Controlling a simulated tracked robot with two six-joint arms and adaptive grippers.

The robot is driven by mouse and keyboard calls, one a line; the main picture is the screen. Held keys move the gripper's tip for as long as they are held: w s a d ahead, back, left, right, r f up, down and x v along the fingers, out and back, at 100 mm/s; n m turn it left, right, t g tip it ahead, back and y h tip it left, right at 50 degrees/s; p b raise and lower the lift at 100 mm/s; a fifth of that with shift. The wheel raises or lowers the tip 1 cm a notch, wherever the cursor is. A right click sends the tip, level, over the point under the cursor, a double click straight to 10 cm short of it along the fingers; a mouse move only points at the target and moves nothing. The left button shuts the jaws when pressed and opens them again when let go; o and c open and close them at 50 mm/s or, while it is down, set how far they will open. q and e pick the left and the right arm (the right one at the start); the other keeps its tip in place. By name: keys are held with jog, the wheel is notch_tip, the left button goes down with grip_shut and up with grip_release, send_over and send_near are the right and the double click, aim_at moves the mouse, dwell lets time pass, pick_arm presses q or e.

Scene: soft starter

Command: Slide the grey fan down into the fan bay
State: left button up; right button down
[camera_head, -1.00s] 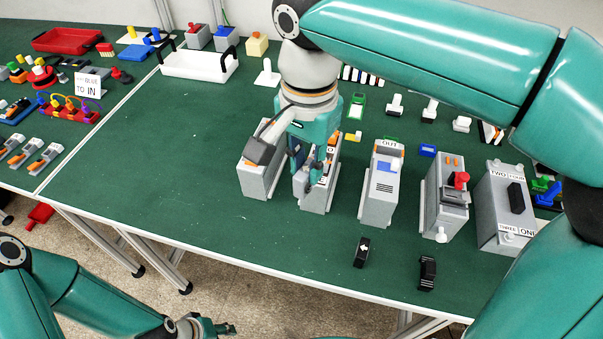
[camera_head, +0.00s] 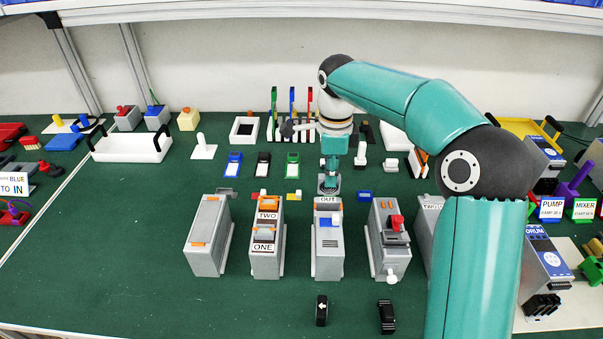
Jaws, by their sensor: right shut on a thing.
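My right gripper (camera_head: 329,180) points down on the far side of the grey box marked OUT (camera_head: 328,258). It is shut on a small grey part, which looks like the grey fan (camera_head: 328,187); the fingers partly cover it. The fan appears close behind the OUT label; I cannot tell its height above the table. Several upright grey boxes stand in a row, including one marked TWO and ONE (camera_head: 266,262) and a plain one (camera_head: 206,250). I cannot tell which opening is the fan bay. My left gripper is out of view.
A grey box with a red knob (camera_head: 390,255) stands right of the OUT box. Blue, black and green small parts lie behind the row. Two black parts (camera_head: 321,311) lie in front. A white tray (camera_head: 130,147) stands back left; the green table between is clear.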

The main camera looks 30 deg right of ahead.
aim_at(330, 193)
jog(key=shift+f+b, duration=1.75)
jog(key=shift+f, duration=0.15)
jog(key=shift+s+d, duration=0.1)
jog(key=shift+s, duration=0.05)
jog(key=shift+f, duration=0.15)
jog(key=shift+f+b, duration=0.35)
jog(key=shift+f, duration=0.1)
jog(key=shift+f, duration=0.1)
jog(key=shift+f+b, duration=0.4)
jog(key=shift+f, duration=0.1)
jog(key=shift+f, duration=0.15)
